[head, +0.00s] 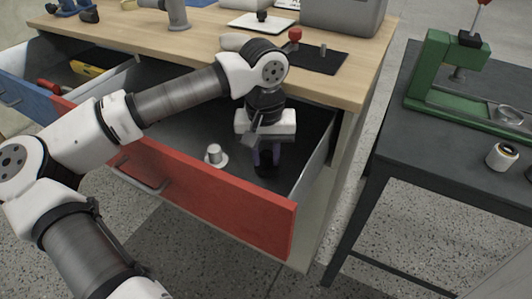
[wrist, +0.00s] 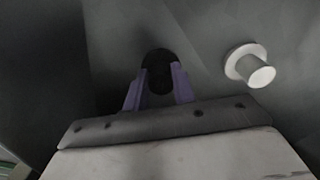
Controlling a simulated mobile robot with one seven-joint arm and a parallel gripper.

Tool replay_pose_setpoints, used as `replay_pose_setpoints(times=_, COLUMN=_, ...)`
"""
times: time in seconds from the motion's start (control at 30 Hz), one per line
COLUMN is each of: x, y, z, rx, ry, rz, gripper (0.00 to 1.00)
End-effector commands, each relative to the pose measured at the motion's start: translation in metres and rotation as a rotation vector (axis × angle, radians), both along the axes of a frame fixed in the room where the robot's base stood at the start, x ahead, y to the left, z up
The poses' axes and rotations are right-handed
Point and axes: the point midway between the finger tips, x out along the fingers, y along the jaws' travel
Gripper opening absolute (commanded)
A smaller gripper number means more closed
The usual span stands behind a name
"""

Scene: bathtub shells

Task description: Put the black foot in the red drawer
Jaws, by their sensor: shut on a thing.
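The red drawer (head: 235,208) is pulled open under the wooden workbench. My gripper (head: 267,160) is inside the drawer, towards its right end, pointing down. The purple fingers are shut on the black foot (wrist: 158,70), a dark round piece between the fingertips in the wrist view. In the head view the black foot (head: 265,169) shows only as a dark shape low between the fingers. I cannot tell whether it touches the drawer floor. In the wrist view my gripper (wrist: 158,82) is left of a white foot.
The drawer's side wall (head: 316,158) is close on the right. A blue drawer (head: 28,100) is open at left. A green press (head: 440,75) stands on the dark table.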

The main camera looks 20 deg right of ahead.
Motion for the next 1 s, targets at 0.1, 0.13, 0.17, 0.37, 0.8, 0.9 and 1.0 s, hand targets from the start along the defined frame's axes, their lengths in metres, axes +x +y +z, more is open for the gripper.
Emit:
replay_pose_setpoints(times=0.1, x=0.000, y=0.000, z=-0.004, rx=0.000, ry=0.000, rz=0.000, gripper=0.00)
replay_pose_setpoints(times=0.13, x=0.000, y=0.000, z=-0.005, rx=0.000, ry=0.000, rz=0.000, gripper=0.00)
replay_pose_setpoints(times=0.17, x=0.000, y=0.000, z=-0.003, rx=0.000, ry=0.000, rz=0.000, gripper=0.30)
replay_pose_setpoints(times=0.37, x=0.000, y=0.000, z=-0.003, rx=0.000, ry=0.000, rz=0.000, gripper=0.48)
replay_pose_setpoints(times=0.8, x=0.001, y=0.000, z=0.021, rx=0.001, ry=-0.004, rz=0.001, gripper=0.48)
replay_pose_setpoints(times=0.9, x=0.001, y=0.001, z=0.043, rx=0.001, ry=-0.004, rz=0.002, gripper=0.48)
replay_pose_setpoints(times=1.0, x=0.001, y=0.001, z=0.066, rx=0.000, ry=-0.003, rz=0.001, gripper=0.48)
